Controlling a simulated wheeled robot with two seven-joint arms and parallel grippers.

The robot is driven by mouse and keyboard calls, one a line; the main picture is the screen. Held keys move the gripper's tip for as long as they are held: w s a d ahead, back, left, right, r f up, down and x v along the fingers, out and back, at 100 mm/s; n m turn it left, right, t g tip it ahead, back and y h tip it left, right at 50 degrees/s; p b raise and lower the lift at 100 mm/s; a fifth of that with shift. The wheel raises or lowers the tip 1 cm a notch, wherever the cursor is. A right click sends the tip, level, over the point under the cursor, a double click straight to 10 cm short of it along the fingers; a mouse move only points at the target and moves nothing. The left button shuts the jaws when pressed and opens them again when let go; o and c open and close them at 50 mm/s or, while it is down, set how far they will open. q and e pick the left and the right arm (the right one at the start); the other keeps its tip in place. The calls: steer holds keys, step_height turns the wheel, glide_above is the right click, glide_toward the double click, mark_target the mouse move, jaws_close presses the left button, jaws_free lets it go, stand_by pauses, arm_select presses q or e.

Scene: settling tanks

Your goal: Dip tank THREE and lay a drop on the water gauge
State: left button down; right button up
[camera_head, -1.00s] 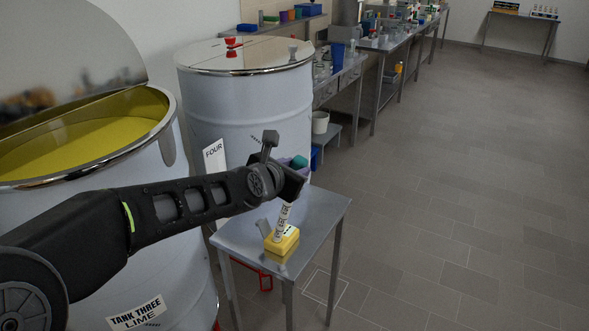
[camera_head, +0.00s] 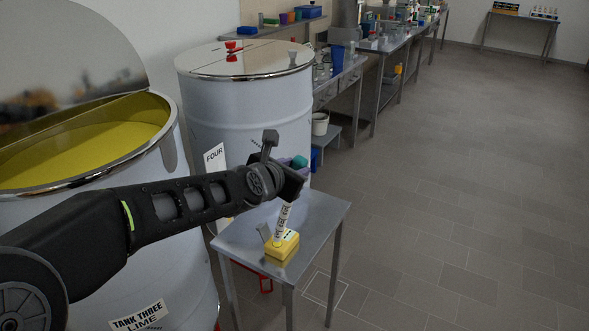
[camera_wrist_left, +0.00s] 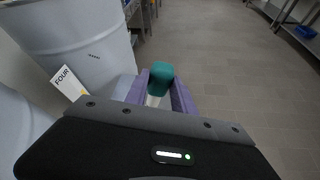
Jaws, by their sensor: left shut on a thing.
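My left gripper (camera_head: 293,186) is shut on a sampler with a teal bulb (camera_head: 300,162) and a white marked tube (camera_head: 283,223). The tube hangs down, slightly tilted, with its lower end at the yellow water gauge (camera_head: 284,251); I cannot tell whether it touches. The gauge sits on a small metal table (camera_head: 320,215). The left wrist view shows the teal bulb (camera_wrist_left: 161,78) between the purple fingers. Tank THREE (camera_head: 165,240) stands at the left, its lid raised, with yellow liquid (camera_head: 85,150) inside. My right gripper is not in view.
Tank FOUR (camera_head: 250,110) stands behind the small table with its shiny lid closed. My left arm passes in front of tank THREE. A small grey piece (camera_head: 263,231) is beside the gauge. A long bench (camera_head: 385,45) runs along the wall; the floor at right is clear.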

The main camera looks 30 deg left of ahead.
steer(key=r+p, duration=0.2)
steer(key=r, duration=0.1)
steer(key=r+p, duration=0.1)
steer(key=p, duration=0.1)
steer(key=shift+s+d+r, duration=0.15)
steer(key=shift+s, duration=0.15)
stand_by(0.8)
